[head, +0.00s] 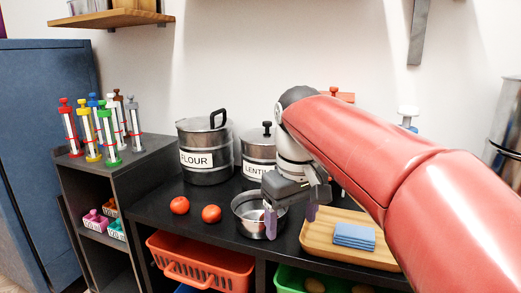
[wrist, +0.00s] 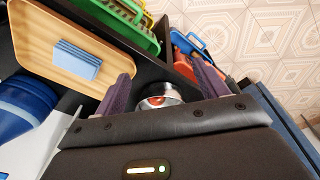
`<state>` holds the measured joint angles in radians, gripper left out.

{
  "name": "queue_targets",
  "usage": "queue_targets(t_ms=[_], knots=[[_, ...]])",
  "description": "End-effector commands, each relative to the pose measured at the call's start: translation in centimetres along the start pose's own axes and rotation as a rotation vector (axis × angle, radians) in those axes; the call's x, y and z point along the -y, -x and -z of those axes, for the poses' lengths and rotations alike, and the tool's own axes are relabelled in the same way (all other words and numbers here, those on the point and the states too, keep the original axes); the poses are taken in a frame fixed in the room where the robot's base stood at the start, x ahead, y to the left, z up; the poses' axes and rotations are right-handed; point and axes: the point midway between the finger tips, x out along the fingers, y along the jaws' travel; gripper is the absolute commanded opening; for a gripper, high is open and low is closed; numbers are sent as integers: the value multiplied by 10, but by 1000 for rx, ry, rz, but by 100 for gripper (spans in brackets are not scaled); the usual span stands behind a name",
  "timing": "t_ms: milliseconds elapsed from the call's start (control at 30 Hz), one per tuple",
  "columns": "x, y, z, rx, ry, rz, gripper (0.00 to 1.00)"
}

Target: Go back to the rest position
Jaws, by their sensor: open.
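My gripper (head: 290,218) is open, with its purple fingers pointing down above the black counter. In the head view its fingers overlap the metal bowl (head: 242,208) and the space just right of it. In the wrist view the two fingers (wrist: 163,95) stand apart, and the bowl (wrist: 172,92) shows between them. A red item (wrist: 155,101) lies inside the bowl. My red arm reaches in from the right and hides part of the counter and wall.
Two tomatoes (head: 180,205) sit left of the bowl. Pots marked FLOUR (head: 205,150) and LENTI... (head: 258,150) stand behind. A wooden tray (head: 318,243) with a blue cloth (head: 355,236) is at right. An orange basket (head: 200,262) is below, and a shelf with colored tubes (head: 150,158) is at left.

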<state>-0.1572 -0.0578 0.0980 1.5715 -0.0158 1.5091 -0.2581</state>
Motion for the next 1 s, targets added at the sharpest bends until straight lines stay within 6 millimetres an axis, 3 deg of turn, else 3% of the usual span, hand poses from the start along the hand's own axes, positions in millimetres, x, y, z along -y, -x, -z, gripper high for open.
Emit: queue_targets(t_ms=[267, 400, 533, 700, 1000], knots=[[-8, -26, -81, -134, -197, -57, 72], [-8, -59, -135, -235, -338, -85, 72], [-4, -89, -171, -307, -435, -98, 72], [0, -111, -193, -356, -498, -104, 72], [0, -115, -196, -362, -507, -104, 72]])
